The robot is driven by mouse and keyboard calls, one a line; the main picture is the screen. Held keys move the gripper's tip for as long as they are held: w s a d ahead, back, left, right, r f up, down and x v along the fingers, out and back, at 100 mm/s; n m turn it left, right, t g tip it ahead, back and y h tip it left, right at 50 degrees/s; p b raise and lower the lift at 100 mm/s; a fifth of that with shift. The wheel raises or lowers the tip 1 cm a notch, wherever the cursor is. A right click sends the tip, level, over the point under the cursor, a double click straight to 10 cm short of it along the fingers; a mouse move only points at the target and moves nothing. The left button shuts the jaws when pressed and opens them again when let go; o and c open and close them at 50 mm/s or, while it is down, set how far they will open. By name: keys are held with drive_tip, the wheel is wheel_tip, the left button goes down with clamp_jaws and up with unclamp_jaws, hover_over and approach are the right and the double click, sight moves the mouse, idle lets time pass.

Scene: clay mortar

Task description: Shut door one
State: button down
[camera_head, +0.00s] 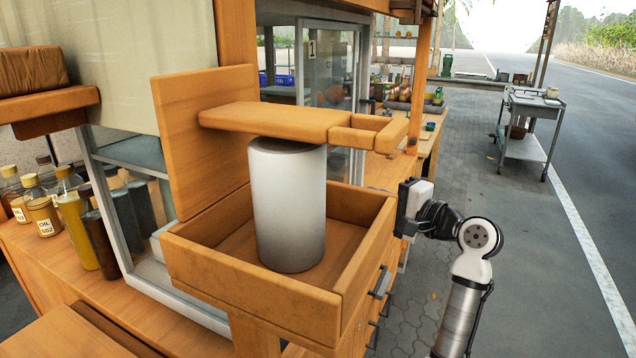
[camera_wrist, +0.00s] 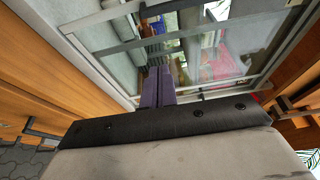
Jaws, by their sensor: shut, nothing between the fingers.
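My gripper (camera_wrist: 160,82) shows there as two dark purple fingers, shut together and empty, pointing toward the glass and frame. I cannot tell whether they touch it. In the head view, my wrist is right of the stand, and the fingers are hidden.
A wooden tray (camera_head: 255,308) holding a grey cylinder (camera_head: 289,205) stands in front. Drawers with dark handles (camera_head: 380,283) are below its right side. Bottles (camera_head: 72,212) line the counter at left. A metal cart (camera_head: 528,125) stands on the open paving at right.

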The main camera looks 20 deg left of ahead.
drive_tip(key=a+p, duration=0.3)
drive_tip(key=a, duration=0.6)
drive_tip(key=shift+s+a, duration=0.15)
drive_tip(key=shift+a, duration=0.2)
